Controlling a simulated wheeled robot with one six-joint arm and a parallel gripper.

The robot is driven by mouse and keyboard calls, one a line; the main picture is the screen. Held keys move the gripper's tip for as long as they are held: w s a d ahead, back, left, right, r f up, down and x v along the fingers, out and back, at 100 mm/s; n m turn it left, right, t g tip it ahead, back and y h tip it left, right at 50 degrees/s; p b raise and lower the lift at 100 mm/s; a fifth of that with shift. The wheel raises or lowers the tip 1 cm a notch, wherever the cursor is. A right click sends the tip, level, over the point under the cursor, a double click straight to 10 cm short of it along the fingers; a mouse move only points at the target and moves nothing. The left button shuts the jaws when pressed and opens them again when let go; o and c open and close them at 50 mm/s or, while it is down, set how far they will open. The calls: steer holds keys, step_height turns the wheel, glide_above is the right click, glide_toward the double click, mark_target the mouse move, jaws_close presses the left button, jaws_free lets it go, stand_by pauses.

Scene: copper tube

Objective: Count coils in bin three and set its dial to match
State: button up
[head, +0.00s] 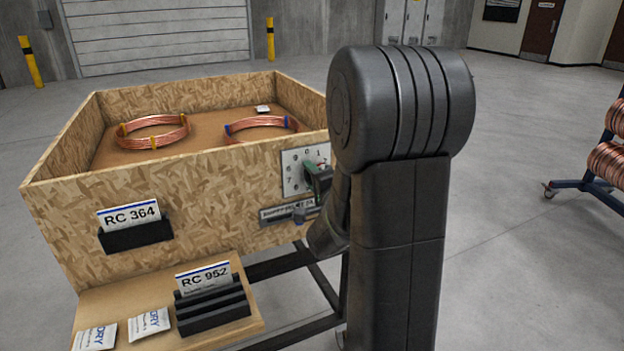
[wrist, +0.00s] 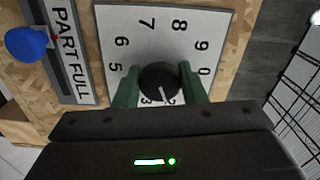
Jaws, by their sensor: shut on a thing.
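A chipboard bin (head: 215,170) stands ahead in the head view. Inside lie a copper coil with yellow ties (head: 153,133) and a copper coil with blue ties (head: 262,127), apart from each other; the near wall may hide part of the floor. A white number plate (head: 290,181) is on the bin's front right; it also shows in the wrist view (wrist: 120,22). My gripper (wrist: 160,84) has its green fingers on both sides of the black dial knob (wrist: 158,80), shut on it. The knob's white line points down, roughly at the partly hidden 2. No bin number is readable.
A "PART FULL" slide sign (wrist: 68,45) with a blue knob (wrist: 26,44) is beside the dial. The bin front holds an RC 364 card (head: 129,215). A shelf below carries an RC 952 card (head: 204,278) and packets (head: 149,323). A coil rack (head: 590,187) stands right.

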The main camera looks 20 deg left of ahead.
stand_by(0.5)
steer(key=o, duration=1)
steer(key=shift+d, duration=0.15)
steer(key=v, duration=1.3)
steer(key=shift+s+d, duration=0.15)
steer(key=shift+s, duration=0.15)
steer(key=shift+w, duration=0.1)
steer(key=x, duration=1.3)
steer(key=shift+w+a, duration=0.25)
steer(key=shift+a, duration=0.05)
